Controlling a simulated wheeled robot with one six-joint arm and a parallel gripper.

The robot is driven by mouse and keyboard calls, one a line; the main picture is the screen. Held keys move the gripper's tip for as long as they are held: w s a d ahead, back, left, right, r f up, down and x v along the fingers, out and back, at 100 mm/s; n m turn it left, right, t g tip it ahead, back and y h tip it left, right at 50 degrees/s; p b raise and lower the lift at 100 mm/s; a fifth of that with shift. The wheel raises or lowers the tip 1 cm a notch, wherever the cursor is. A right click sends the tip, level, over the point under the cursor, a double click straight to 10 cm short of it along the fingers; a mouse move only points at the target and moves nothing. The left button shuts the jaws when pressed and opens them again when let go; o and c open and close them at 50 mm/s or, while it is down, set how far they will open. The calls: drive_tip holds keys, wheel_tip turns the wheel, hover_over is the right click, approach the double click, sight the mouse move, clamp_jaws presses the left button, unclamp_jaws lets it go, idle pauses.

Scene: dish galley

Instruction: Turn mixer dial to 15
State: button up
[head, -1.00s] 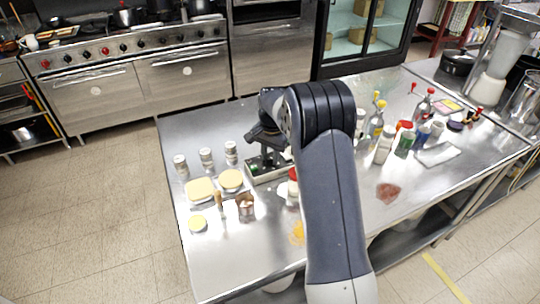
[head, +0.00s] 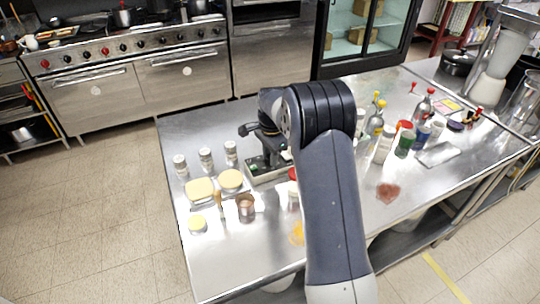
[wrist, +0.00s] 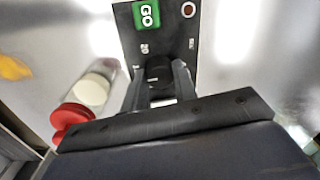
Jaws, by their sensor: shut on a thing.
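The mixer's control panel is a dark plate (wrist: 172,38) in the wrist view; in the head view its box (head: 266,172) sits on the steel table, partly behind my arm. The panel has a green GO button (wrist: 147,14) and a small round red-brown light or button (wrist: 188,10). The black mixer dial (wrist: 158,66) stands below them, between small white scale marks that are too blurred to read surely. My gripper (wrist: 160,82) is shut on the dial, one finger on each side. The dial's pointer is hidden, so its setting cannot be read.
A red-lidded jar (wrist: 74,118) lies near the gripper's left in the wrist view. Shakers (head: 205,160), round-topped yellow items (head: 200,190) and a copper cup (head: 246,207) stand left of the panel. Bottles (head: 386,145) crowd the right.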

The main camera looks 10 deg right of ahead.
drive_tip(key=o, duration=1)
drive_tip(key=shift+c, duration=0.2)
drive_tip(key=shift+r, duration=0.1)
wheel_tip(320, 180, up, 11)
drive_tip(key=b, duration=0.1)
drive_tip(key=shift+s, duration=0.25)
drive_tip(key=shift+d+f, duration=0.1)
drive_tip(key=shift+f, duration=0.1)
drive_tip(key=f, duration=0.7)
drive_tip(key=f+p, duration=0.1)
drive_tip(key=f, duration=0.3)
drive_tip(key=shift+w, duration=0.25)
drive_tip(key=shift+r+n, duration=0.1)
drive_tip(key=shift+n, duration=0.2)
